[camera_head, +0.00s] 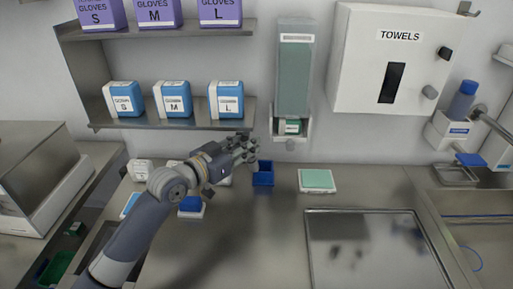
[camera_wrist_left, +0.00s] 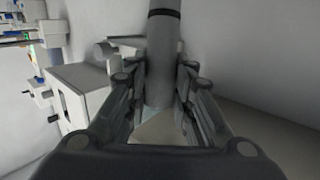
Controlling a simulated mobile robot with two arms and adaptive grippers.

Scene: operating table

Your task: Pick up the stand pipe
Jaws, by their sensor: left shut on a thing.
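In the left wrist view a grey cylindrical pipe with a dark band near its top, which looks like the stand pipe (camera_wrist_left: 162,50), stands between the fingers of my left gripper (camera_wrist_left: 160,88). The fingers are closed in on both sides of it. In the head view my left gripper (camera_head: 245,150) is above the back of the counter, in front of the wall and left of the tall dispenser. The pipe cannot be made out clearly there. My right gripper is in neither view.
A small blue container (camera_head: 263,174) and a green-topped box (camera_head: 317,181) stand near the gripper. A large tray (camera_head: 311,250) lies on the counter at front right.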

